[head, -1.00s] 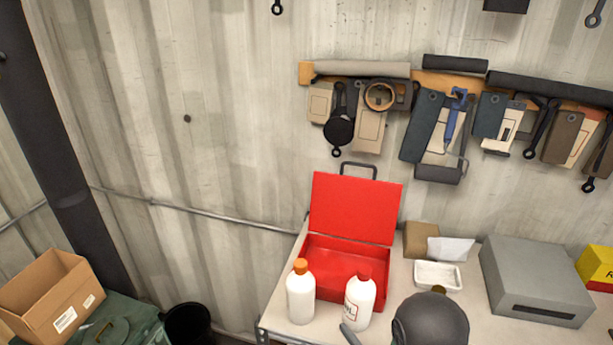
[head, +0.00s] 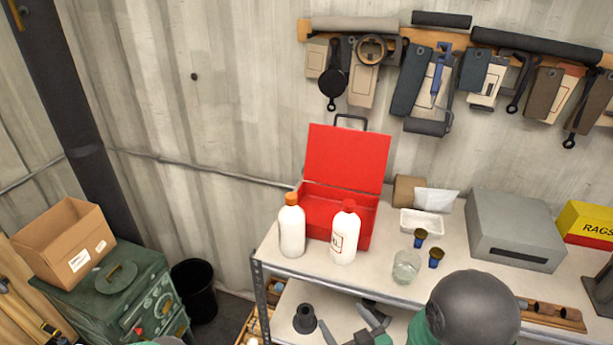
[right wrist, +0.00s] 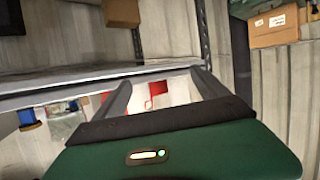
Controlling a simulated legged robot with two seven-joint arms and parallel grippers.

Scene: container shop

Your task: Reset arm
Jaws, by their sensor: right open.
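My right gripper (head: 343,316) is at the bottom of the head view, in front of the bench's front edge. Its two grey fingers are apart. The right wrist view also shows the open fingers (right wrist: 162,84), with nothing held between them. My left gripper is not in view.
The bench (head: 350,283) holds an open red case (head: 347,160), two white bottles (head: 292,230) (head: 344,235), a glass jar (head: 406,266), small blue cups (head: 420,238), a white tray (head: 421,222) and a grey box (head: 515,230). A black bin (head: 195,290) stands left.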

